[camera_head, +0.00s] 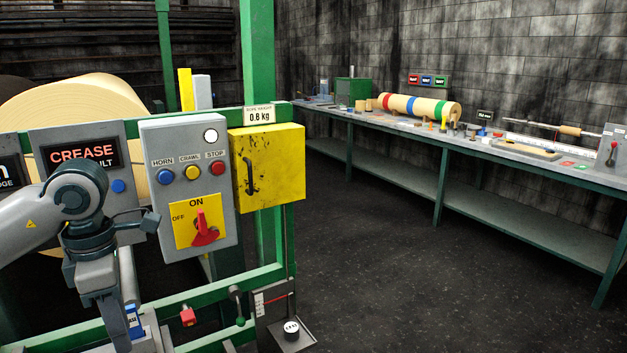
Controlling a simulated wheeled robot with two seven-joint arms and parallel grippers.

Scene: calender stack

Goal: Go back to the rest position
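My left arm comes in from the left edge, in front of the control panel. My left gripper (122,316) points down at the lower left, below the panel. A small blue-and-white labelled piece shows right by its fingertips; I cannot tell whether the fingers touch it or how far apart they are. The grey control box (188,135) has blue, yellow and red buttons, a white lamp, and a red rotary switch (203,228) on a yellow plate marked ON and OFF. My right gripper is not in view.
A green frame (259,60) carries the box, a CREASE FAULT display (84,153) and a yellow cabinet (268,165). A large cream roll (75,100) is behind. A weight stands on a small platform (292,335) below. A long workbench (440,178) lines the right wall; dark floor between is clear.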

